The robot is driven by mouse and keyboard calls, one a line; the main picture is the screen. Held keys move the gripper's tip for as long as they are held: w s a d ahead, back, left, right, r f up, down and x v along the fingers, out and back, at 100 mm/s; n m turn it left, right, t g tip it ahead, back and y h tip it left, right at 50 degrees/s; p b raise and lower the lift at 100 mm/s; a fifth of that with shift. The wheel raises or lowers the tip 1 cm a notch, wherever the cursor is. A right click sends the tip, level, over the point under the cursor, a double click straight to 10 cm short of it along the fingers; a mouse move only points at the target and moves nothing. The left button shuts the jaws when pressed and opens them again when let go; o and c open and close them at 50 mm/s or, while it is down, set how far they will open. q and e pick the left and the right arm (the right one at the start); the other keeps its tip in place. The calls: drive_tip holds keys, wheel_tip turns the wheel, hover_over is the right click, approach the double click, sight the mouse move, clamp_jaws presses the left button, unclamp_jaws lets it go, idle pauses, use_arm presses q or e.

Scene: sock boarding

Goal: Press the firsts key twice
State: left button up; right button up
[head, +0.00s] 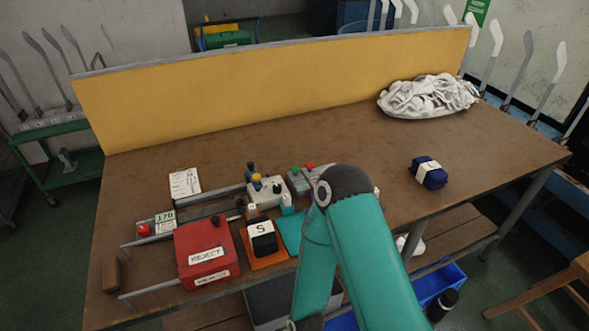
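A small grey box with yellow- and blue-topped knobs (266,190) stands on the brown table, left of my teal arm. Next to it is a grey box with a green and a red button (303,178), partly behind my arm's dark elbow. Any labels on these keys are too small to read, so I cannot tell which is the firsts key. My one visible arm rises from the bottom, bends at the elbow and folds back down. Neither gripper shows in the head view.
A red box marked REJECT (207,250), a black item tagged S on an orange pad (263,238) and a counter reading 170 (165,217) stand at the left. A navy bundle (428,173) and a white heap (428,97) lie at the right. A yellow panel (270,85) closes the back.

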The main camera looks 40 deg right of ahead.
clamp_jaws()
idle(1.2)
